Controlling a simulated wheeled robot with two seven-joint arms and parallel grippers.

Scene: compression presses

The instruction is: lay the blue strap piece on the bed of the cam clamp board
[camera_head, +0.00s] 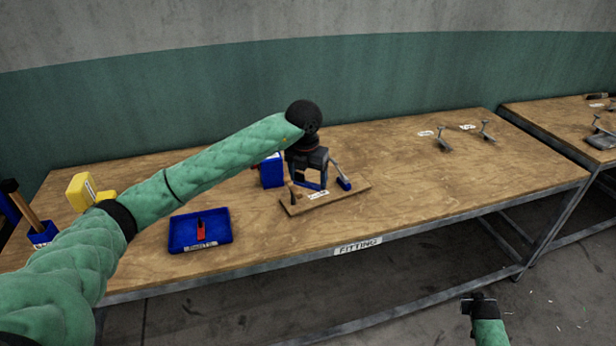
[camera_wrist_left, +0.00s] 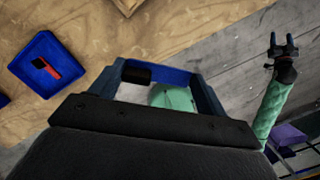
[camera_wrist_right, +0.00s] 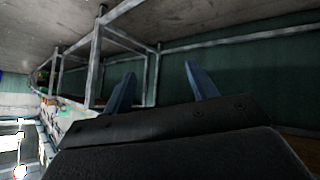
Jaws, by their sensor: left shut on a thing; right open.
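My left gripper (camera_head: 310,184) is shut on the blue strap piece, which spans between its fingertips in the left wrist view (camera_wrist_left: 168,75). In the head view the gripper hangs over the back of the cam clamp board (camera_head: 330,201), a small wooden board with a label, a short brown post at its left and a lever with a blue end at its right. The gripper hides part of the board, and I cannot tell the height of the strap above it. My right gripper (camera_head: 478,304) is open and empty, off the front of the bench; its spread fingers show in the right wrist view (camera_wrist_right: 160,92).
A blue tray (camera_head: 182,245) with a red and black item lies left of the board. A yellow box (camera_head: 81,192) and a hammer (camera_head: 25,208) are at far left. Metal clamps (camera_head: 443,142) stand at right.

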